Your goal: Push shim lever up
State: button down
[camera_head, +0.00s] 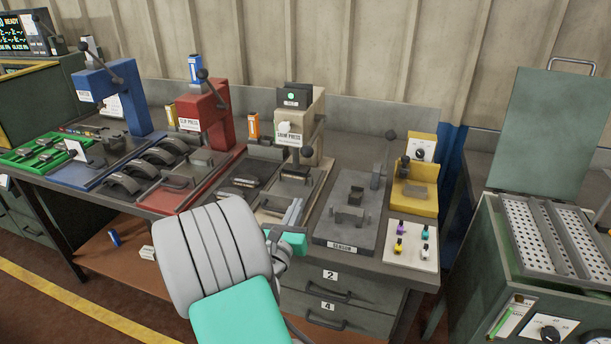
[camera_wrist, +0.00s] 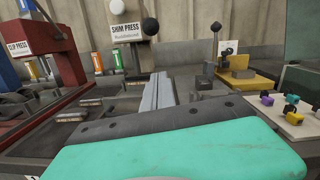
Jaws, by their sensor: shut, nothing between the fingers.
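The beige shim press (camera_head: 312,112) stands at the back middle of the bench, with its name label on the front. Its lever has a black ball knob (camera_head: 306,152) that hangs low in front of the press head. In the wrist view the black knob (camera_wrist: 150,26) shows just right of the label, above and beyond my fingers. My gripper (camera_head: 296,208) is shut and empty, in front of the press and apart from the lever. Its pale grey fingers (camera_wrist: 158,88) lie together and point toward the press. The lever rod is partly hard to make out.
The red clip press (camera_head: 206,115) and blue press (camera_head: 112,90) stand to the left with raised levers.

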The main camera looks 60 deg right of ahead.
jog(key=shift+r, duration=0.15)
jog(key=w+d+r+p, duration=0.2)
jog(key=d+r+p, duration=0.2)
jog(key=d, duration=0.6)
jog(key=shift+w+r+p, duration=0.3)
jog(key=shift+w+r, duration=0.05)
jog(key=shift+r, duration=0.1)
jog(key=shift+d, duration=0.1)
